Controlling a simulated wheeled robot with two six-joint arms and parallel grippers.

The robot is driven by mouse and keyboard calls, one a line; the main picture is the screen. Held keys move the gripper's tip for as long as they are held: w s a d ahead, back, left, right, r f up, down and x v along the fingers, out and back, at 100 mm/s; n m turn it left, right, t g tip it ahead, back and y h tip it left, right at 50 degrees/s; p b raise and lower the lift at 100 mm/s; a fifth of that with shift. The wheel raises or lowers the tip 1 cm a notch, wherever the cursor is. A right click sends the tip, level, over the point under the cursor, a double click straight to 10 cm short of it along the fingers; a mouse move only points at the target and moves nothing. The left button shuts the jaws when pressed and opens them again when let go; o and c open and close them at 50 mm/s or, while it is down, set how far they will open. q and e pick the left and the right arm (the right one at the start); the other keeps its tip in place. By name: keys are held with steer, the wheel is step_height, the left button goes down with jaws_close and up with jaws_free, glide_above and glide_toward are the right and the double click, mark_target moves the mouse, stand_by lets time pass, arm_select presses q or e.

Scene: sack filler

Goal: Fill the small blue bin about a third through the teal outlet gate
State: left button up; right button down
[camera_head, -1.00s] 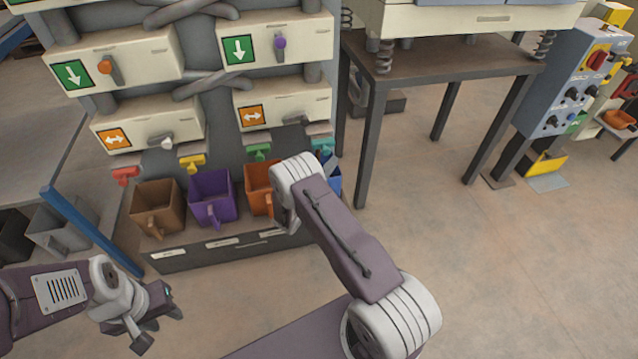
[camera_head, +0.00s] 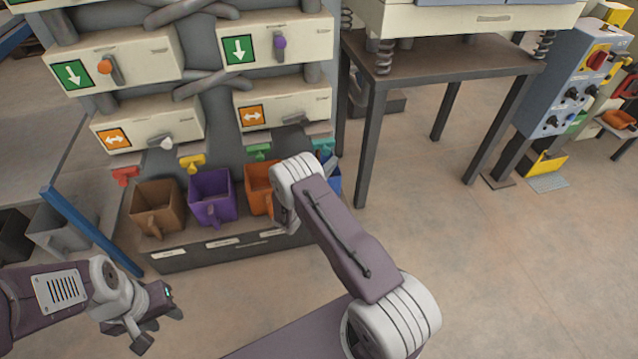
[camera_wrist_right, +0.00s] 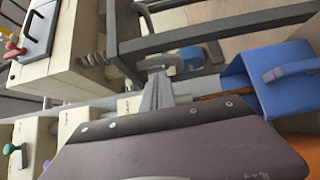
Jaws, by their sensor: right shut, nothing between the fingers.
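The small blue bin (camera_head: 335,181) stands at the right end of the bin row, mostly hidden behind my right arm in the head view. Its open mouth and handle show at the right of the right wrist view (camera_wrist_right: 258,85). The teal outlet gate (camera_head: 323,146) is above the bin, partly hidden by the arm. My right gripper (camera_wrist_right: 159,92) is shut and empty, left of the blue bin in the wrist view; the arm hides it in the head view. My left gripper (camera_head: 163,322) hangs at the lower left, away from the bins; its jaw opening is unclear.
Brown (camera_head: 157,208), purple (camera_head: 211,197) and orange (camera_head: 258,188) bins stand left of the blue one. Red (camera_head: 124,176), yellow (camera_head: 192,163) and green (camera_head: 259,152) gates sit above. A dark table (camera_head: 440,65) stands to the right. The floor in front is clear.

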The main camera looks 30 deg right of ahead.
mark_target(329, 153)
steer(key=w+b, duration=0.2)
steer(key=w+d+b, duration=0.1)
steer(key=w, duration=0.1)
steer(key=shift+w+b, duration=0.25)
steer(key=shift+b, duration=0.1)
steer(key=s+a+p, duration=0.2)
steer(key=s+p, duration=0.3)
steer(key=s, duration=0.3)
steer(key=shift+s, duration=0.4)
